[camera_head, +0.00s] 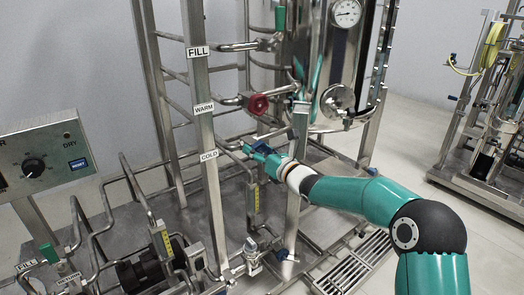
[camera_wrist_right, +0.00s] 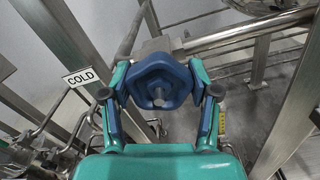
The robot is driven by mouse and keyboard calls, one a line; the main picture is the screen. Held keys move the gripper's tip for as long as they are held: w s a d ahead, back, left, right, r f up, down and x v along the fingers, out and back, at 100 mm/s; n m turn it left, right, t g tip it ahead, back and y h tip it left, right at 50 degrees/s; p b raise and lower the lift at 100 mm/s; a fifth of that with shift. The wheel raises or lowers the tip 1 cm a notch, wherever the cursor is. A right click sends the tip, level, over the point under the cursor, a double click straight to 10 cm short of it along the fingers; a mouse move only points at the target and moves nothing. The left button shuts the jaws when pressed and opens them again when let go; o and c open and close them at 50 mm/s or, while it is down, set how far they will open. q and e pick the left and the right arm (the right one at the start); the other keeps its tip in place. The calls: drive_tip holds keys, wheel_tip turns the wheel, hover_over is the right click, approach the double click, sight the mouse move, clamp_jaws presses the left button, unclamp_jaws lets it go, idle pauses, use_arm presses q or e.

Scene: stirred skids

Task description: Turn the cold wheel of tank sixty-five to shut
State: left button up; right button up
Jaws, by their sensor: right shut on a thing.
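The cold wheel is a blue handwheel (camera_wrist_right: 160,84) on a steel pipe, and it fills the middle of the right wrist view. In the head view the blue wheel (camera_head: 261,147) shows small beside the COLD label (camera_head: 209,156), partly covered by my gripper. My right gripper (camera_wrist_right: 160,95) has one finger on each side of the wheel and is shut on it. It also shows in the head view (camera_head: 258,150), its arm reaching in from the right. The tank (camera_head: 340,75) is a shiny steel vessel behind. Its number is not readable. My left gripper is not in view.
A red wheel (camera_head: 258,104) sits above, by the WARM label (camera_head: 204,108). A FILL label (camera_head: 197,51) is higher on the same steel post. A control box (camera_head: 45,158) stands at left. Pipes and posts crowd the wheel; open floor lies at right.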

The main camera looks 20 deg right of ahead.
drive_tip(key=m, duration=0.1)
drive_tip(key=m+b, duration=0.1)
drive_tip(key=m, duration=0.1)
drive_tip(key=shift+d+f+m+b, duration=0.15)
drive_tip(key=shift+f+m+b, duration=0.1)
drive_tip(key=shift+m+b, duration=0.05)
drive_tip(key=m, duration=0.3)
drive_tip(key=shift+m, duration=0.3)
drive_tip(key=m, duration=0.3)
drive_tip(key=shift+r+m, duration=0.1)
drive_tip(key=shift+m, duration=0.2)
drive_tip(key=m+p, duration=0.1)
drive_tip(key=m, duration=0.3)
drive_tip(key=shift+m, duration=0.3)
drive_tip(key=m+p, duration=0.2)
drive_tip(key=m, duration=0.2)
drive_tip(key=shift+r, duration=0.1)
drive_tip(key=m+p, duration=0.2)
drive_tip(key=m, duration=0.3)
drive_tip(key=m+p, duration=0.2)
drive_tip(key=m, duration=0.3)
drive_tip(key=shift+r+p, duration=0.1)
drive_tip(key=shift+p, duration=0.25)
drive_tip(key=shift+w+m+p, duration=0.1)
drive_tip(key=shift+m+p, duration=0.6)
drive_tip(key=shift+m, duration=1.3)
